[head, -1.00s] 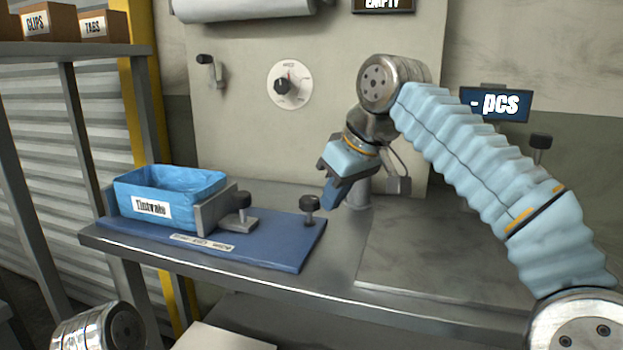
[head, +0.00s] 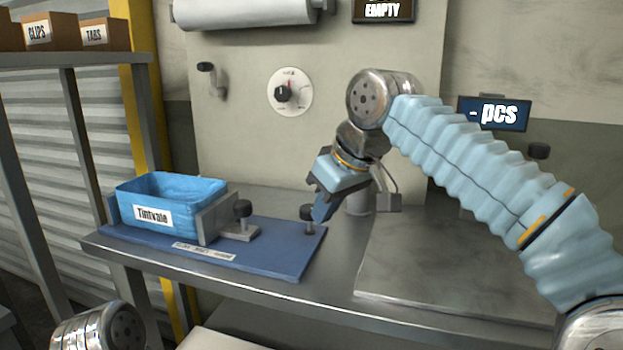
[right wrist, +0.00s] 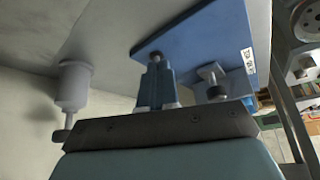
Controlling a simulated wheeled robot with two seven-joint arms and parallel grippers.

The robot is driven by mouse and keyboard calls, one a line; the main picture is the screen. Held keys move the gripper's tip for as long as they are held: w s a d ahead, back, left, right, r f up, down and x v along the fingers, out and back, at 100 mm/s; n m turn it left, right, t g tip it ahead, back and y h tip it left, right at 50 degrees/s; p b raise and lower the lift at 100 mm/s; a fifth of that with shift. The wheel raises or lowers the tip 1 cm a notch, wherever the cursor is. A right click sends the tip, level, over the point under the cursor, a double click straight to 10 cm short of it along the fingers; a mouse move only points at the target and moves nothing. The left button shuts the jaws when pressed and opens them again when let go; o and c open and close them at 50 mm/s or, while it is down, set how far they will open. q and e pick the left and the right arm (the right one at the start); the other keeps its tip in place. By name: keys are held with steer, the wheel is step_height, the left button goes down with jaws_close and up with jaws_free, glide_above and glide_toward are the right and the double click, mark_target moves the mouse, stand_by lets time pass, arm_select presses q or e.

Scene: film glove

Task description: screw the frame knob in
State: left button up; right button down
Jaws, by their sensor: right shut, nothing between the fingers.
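A blue board (head: 290,262) lies on the bench and carries two dark knobs on posts. One knob (head: 243,209) stands at the clamp plate beside the blue bin labelled Tintvale (head: 190,188). The other knob (head: 307,213) stands at the board's right end; I cannot tell which one is the frame knob. My right gripper (head: 321,213) is shut and empty, pointing down just right of the right-end knob. In the right wrist view its fingers (right wrist: 155,88) lie close to that knob and partly hide it; contact is unclear. My left gripper is out of view.
A grey plate (head: 460,270) covers the bench to the right. A short grey post (head: 361,203) stands behind the gripper. A dial (head: 290,91) and a crank (head: 212,78) are on the back panel. A "- pcs" display (head: 494,113) stands at right.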

steer(key=shift+s+a, duration=0.15)
steer(key=shift+a, duration=0.2)
steer(key=shift+s, duration=0.1)
stand_by(0.5)
steer(key=shift+s+d, duration=0.15)
steer(key=shift+s, duration=0.1)
steer(key=shift+r, duration=2.95)
